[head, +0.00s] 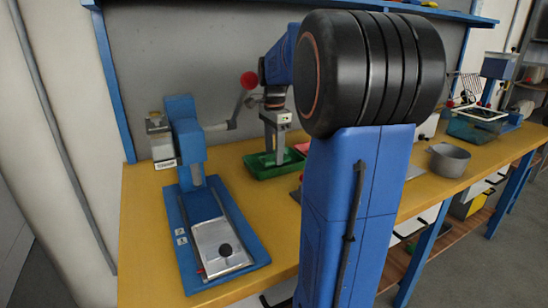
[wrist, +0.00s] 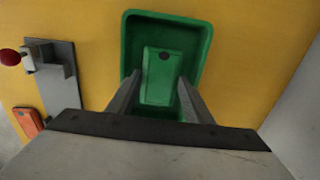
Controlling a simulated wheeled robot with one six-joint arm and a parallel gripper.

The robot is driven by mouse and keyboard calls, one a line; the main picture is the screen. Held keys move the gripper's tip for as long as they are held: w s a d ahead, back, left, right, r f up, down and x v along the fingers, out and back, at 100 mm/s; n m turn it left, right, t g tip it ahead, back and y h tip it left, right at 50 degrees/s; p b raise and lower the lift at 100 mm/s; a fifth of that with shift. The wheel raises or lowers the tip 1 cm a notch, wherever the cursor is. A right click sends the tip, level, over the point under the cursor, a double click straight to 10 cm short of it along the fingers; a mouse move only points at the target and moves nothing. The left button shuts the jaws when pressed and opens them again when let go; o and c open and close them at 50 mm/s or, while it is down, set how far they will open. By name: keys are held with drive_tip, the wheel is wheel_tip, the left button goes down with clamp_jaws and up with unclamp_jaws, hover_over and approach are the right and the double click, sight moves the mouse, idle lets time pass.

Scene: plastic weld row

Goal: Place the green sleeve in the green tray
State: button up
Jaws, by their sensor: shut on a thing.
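The green tray (head: 256,174) stands on the yellow bench top in the head view. It also fills the top middle of the wrist view (wrist: 205,40). My gripper (head: 276,152) points down over the tray. In the wrist view the two grey fingers of my gripper (wrist: 158,90) stand on either side of the green sleeve (wrist: 157,75) and are shut on it. The sleeve is a flat-looking green piece with a dark round spot near its far end. It lies within the tray's outline; whether it touches the tray floor I cannot tell. In the head view the sleeve is not clearly visible.
A blue press (head: 185,150) with a blue base and metal plate stands left of the tray. A grey pot (head: 449,160) stands to the right. A grey fixture with a red knob (wrist: 48,70) and an orange piece (wrist: 28,122) lie left in the wrist view.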

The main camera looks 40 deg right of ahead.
sight(274, 157)
drive_tip(key=shift+f, duration=0.9)
drive_tip(key=shift+f, duration=0.1)
drive_tip(key=o, duration=1)
drive_tip(key=shift+o, duration=0.2)
wheel_tip(274, 157, up, 12)
